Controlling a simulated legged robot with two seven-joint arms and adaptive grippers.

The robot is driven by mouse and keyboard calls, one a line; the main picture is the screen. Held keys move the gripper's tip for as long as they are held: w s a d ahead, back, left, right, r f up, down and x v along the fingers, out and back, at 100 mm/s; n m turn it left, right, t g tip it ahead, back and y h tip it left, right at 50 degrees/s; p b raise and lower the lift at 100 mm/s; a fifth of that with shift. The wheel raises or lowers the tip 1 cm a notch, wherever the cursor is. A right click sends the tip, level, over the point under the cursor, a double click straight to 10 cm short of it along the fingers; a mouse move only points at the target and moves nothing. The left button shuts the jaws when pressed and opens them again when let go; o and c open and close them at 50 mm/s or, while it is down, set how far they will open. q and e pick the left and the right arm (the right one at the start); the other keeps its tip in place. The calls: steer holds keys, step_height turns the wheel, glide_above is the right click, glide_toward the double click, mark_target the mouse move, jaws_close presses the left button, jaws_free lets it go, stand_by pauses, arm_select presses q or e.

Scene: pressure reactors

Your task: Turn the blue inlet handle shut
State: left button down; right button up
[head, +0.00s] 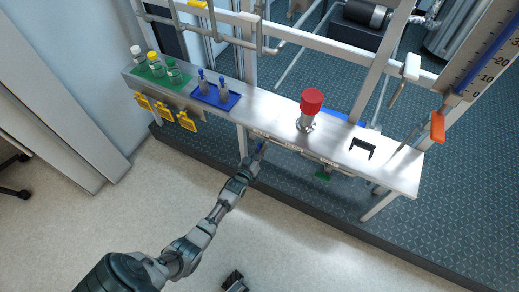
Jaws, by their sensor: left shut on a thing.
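The blue inlet handle (262,146) shows as a small bit of blue just under the front edge of the steel shelf, mostly hidden by my gripper and the shelf. My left gripper (257,154) is shut on it, with the arm reaching up from the bottom left. The angle of the handle cannot be made out. What looks like my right gripper (235,282) shows only in part at the bottom edge, low and away from the shelf; its fingers cannot be read.
The steel shelf (270,118) carries a green mat with several bottles (155,66), a blue tray (217,97), a red-capped reactor (311,103) and a black bracket (362,148). Yellow clips (165,111) hang at the front left. An orange handle (437,127) is at right. The floor in front is clear.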

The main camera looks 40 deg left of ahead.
arm_select(q)
steer(key=shift+m, duration=1.3)
steer(key=c, duration=1.2)
jaws_free()
steer(key=shift+w, duration=0.1)
steer(key=shift+a, duration=0.1)
steer(key=shift+s+f, duration=0.1)
steer(key=shift+s, duration=0.15)
steer(key=v, duration=1.1)
steer(key=shift+s+f, duration=0.1)
steer(key=shift+s, duration=0.15)
